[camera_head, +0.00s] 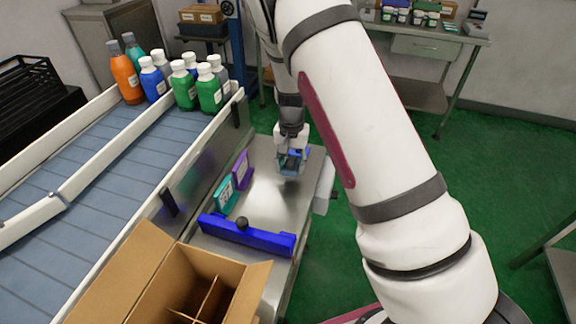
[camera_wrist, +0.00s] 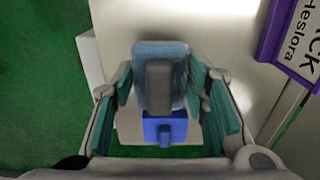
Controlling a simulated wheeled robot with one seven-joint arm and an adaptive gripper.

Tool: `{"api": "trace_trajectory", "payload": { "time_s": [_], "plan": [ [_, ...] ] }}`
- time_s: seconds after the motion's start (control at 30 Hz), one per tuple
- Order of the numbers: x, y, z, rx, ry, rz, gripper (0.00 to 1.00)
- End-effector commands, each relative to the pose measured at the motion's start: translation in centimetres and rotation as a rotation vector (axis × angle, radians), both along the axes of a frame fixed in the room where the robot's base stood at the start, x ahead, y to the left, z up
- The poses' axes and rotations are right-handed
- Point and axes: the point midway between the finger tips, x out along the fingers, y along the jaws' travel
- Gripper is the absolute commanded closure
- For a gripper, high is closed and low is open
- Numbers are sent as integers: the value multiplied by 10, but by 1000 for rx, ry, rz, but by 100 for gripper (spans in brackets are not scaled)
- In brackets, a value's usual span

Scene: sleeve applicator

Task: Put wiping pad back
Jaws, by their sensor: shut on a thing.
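My gripper (camera_head: 291,155) is over the far part of the metal table. In the wrist view its teal-padded fingers (camera_wrist: 160,92) stand on both sides of a light-blue wiping pad (camera_wrist: 178,58) with a grey handle, and it is shut on this pad. The pad also shows as a blue patch under the gripper in the head view (camera_head: 290,168). A darker blue block (camera_wrist: 165,131) shows just below the pad in the wrist view. I cannot tell whether the pad touches the block or the table.
The metal table (camera_head: 265,205) carries purple (camera_head: 242,170) and teal (camera_head: 224,195) labelled plates and a blue bar (camera_head: 245,236) with a black knob. An open cardboard box (camera_head: 205,275) stands in front. A conveyor (camera_head: 95,180) with several bottles (camera_head: 182,88) runs along the left.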

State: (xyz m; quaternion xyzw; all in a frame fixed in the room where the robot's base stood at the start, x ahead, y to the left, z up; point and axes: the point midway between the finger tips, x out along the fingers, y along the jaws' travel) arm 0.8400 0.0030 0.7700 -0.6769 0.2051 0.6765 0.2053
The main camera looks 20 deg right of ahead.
Motion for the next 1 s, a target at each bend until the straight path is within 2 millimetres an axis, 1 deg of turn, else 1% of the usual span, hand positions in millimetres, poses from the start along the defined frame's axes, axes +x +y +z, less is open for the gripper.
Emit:
{"api": "trace_trajectory", "payload": {
  "time_s": [0.03,0.1,0.37,0.4,0.6,1.0],
  "plan": [
    [10,0,-2,-2,-1,1,85],
    [19,0,-2,-1,0,0,85],
    [35,0,-4,-1,-1,0,85],
    [37,0,-6,-1,2,0,85],
    [36,0,-36,-1,2,-1,85],
    [36,0,-42,0,0,-1,85]
  ]
}}
